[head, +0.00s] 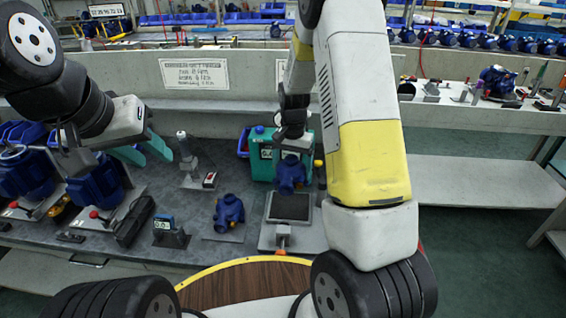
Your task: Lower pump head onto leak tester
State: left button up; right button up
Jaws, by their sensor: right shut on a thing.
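The blue pump head (291,174) is in the head view, right of centre on the dark bench. My right gripper (290,154) is shut on its top; the fingers are partly hidden. The pump head is just above the far part of a black square pad (289,208) on a light base plate (268,238) with an orange knob in front. I take this for the leak tester; contact cannot be told. A teal box (262,160) stands right behind.
A second blue pump head (229,211) sits left of the pad. A small gauge (168,232) and a stand with an upright grey cylinder (186,155) are further left. Large blue pumps (97,187) crowd the left side. A low wall (195,78) runs behind the bench.

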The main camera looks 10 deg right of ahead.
jog(key=shift+w+a+f, duration=0.1)
jog(key=shift+w+f, duration=0.05)
jog(key=shift+f, duration=0.2)
send_over(291, 203)
jog(key=shift+f, duration=2.85)
jog(key=shift+f, duration=2.9)
jog(key=o, duration=1.5)
jog(key=shift+r, duration=4.55)
